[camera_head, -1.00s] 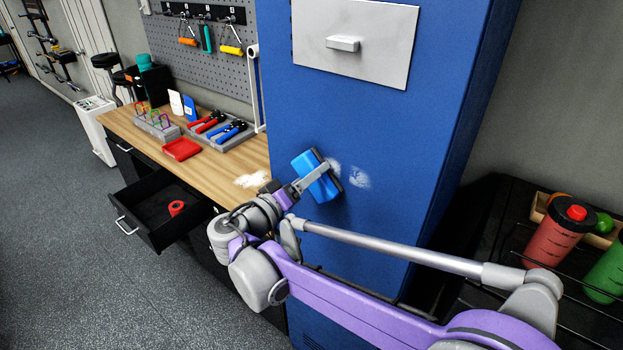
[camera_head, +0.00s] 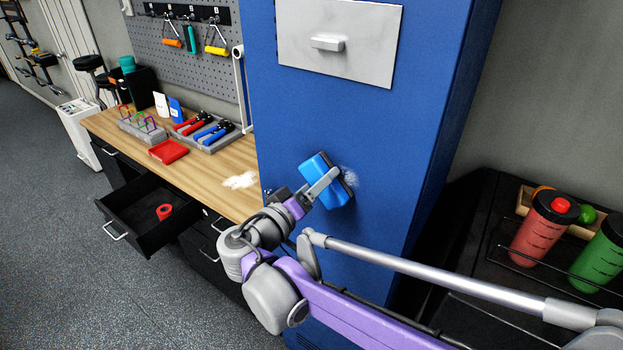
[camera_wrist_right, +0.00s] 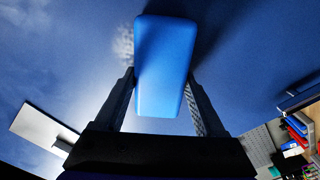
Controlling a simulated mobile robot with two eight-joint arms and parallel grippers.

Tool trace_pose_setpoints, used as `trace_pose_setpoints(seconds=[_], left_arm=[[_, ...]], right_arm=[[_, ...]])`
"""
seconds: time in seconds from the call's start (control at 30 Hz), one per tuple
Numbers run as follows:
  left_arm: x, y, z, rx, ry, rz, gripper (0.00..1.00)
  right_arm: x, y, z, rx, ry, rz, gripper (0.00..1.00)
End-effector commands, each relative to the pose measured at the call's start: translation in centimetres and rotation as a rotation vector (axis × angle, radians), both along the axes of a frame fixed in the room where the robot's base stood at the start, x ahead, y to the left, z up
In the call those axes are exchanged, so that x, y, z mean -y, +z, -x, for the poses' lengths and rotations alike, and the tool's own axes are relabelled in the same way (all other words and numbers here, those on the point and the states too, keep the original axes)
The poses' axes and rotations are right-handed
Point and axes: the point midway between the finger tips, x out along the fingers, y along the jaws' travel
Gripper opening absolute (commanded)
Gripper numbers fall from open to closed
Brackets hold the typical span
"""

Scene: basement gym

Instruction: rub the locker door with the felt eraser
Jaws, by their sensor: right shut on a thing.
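The felt eraser (camera_head: 319,172) is a blue block with a dark felt side. My right gripper (camera_head: 320,187) is shut on it, with one finger on each side, as the right wrist view of the eraser (camera_wrist_right: 165,65) also shows. The felt side faces the blue locker door (camera_head: 300,115), at or very close to its surface; exact contact is hard to tell. A white powdery smudge (camera_head: 349,175) shows on the door just right of the eraser and also in the wrist view (camera_wrist_right: 124,44). The eraser hides the door behind it. My left gripper is out of view.
Left of the locker, a wooden workbench (camera_head: 215,172) holds pliers, a red tray (camera_head: 168,152) and a white powder patch (camera_head: 240,180). Its black drawer (camera_head: 140,215) stands open. A dark rack at right holds red (camera_head: 543,230) and green (camera_head: 600,255) bottles.

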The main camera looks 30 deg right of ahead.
Motion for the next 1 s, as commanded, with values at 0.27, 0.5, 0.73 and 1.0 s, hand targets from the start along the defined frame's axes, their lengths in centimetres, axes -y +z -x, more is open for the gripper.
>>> trace_pose_setpoints(seconds=[0.27, 0.5, 0.73, 1.0], left_arm=[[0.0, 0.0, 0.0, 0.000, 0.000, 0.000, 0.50], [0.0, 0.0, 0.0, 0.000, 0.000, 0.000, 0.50], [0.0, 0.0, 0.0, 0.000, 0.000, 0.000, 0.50], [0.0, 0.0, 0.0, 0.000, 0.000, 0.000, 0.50]], right_arm=[[1.1, 0.0, 2.1, 0.000, -0.002, -0.001, 0.28], [1.4, 0.0, 2.9, 0.000, -0.004, 0.001, 0.28], [2.1, 0.0, 4.9, 0.000, -0.004, 0.000, 0.28], [2.6, 0.0, 6.1, 0.000, -0.003, 0.000, 0.28]])
